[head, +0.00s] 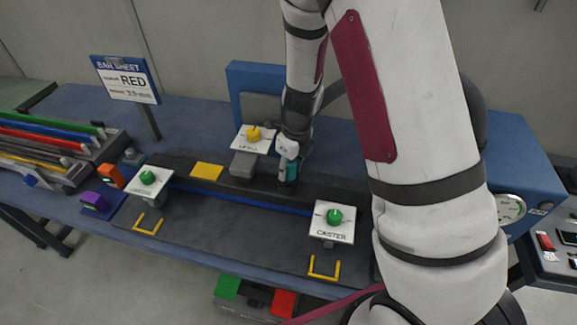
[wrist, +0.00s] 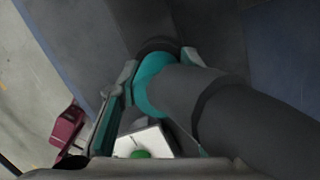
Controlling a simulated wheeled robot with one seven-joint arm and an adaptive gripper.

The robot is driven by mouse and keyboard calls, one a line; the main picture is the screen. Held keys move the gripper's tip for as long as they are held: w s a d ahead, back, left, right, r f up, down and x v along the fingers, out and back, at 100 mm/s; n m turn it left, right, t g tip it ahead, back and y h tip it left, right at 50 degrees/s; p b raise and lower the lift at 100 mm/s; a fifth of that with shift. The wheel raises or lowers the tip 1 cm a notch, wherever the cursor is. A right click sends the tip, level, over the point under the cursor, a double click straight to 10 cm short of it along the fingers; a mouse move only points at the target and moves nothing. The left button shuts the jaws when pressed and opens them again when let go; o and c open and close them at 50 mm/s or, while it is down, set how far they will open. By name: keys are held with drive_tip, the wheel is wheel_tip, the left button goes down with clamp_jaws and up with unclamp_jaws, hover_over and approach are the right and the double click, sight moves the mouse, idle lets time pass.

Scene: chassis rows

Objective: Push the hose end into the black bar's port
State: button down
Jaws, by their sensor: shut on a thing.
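My gripper (head: 287,160) is low over the middle of the bench in the head view, its fingers largely hidden there. In the wrist view my gripper (wrist: 158,72) is shut around the teal collar of a thick dark grey hose (wrist: 225,110). The teal part of the hose end (head: 291,168) also shows in the head view. A black ring (wrist: 158,46) lies just beyond the collar; I cannot tell whether it is the port or how deep the hose end sits. A long black bar (head: 335,192) runs across the bench under the gripper.
A white plate with a yellow knob (head: 254,134) stands close left of my gripper. Plates with green knobs (head: 148,178) (head: 335,217) stand at the fixture's front left and right. A rack of coloured bars (head: 45,138) is far left. A blue panel (head: 255,80) stands behind.

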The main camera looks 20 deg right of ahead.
drive_tip(key=shift+f+b, duration=0.35)
drive_tip(key=shift+f, duration=0.45)
drive_tip(key=c, duration=1.1)
unclamp_jaws()
drive_tip(key=r, duration=0.4)
drive_tip(key=s+r, duration=0.1)
drive_tip(key=r, duration=0.3)
drive_tip(key=d+r, duration=0.1)
drive_tip(key=r, duration=0.2)
drive_tip(key=shift+s+r, duration=0.25)
drive_tip(key=shift+r, duration=0.15)
